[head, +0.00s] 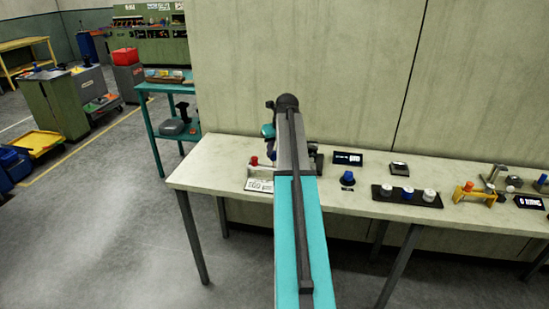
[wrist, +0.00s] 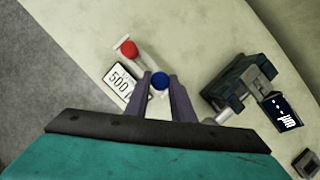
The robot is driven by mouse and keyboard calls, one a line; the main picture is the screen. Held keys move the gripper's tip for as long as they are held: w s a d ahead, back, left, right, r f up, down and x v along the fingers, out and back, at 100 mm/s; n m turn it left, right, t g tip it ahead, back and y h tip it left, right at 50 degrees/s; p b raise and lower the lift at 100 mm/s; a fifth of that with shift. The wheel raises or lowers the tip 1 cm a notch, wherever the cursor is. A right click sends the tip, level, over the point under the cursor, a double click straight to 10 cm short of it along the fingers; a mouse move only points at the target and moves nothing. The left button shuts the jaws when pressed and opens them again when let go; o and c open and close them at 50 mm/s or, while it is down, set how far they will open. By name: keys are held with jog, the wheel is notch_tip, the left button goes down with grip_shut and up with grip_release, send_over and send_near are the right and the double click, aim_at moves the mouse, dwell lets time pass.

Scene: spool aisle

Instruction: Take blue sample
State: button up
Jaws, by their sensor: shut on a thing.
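The blue sample (wrist: 160,81) shows as a round blue top between the two purple fingers of my gripper (wrist: 160,88) in the wrist view. The fingers are shut on it. Its lower part is hidden, and I cannot tell whether it still touches the table. A label card reading 500 (wrist: 119,80) lies left of the left finger.
Along the bench (head: 215,169) in the head view are a blue knob (head: 347,177), a black tray (head: 378,192) with blue and white knobs, and a yellow bracket (head: 473,196). A wall stands behind.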

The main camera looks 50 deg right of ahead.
jog(key=shift+r+b, duration=0.45)
jog(key=shift+r, duration=2.65)
jog(key=shift+a, duration=0.1)
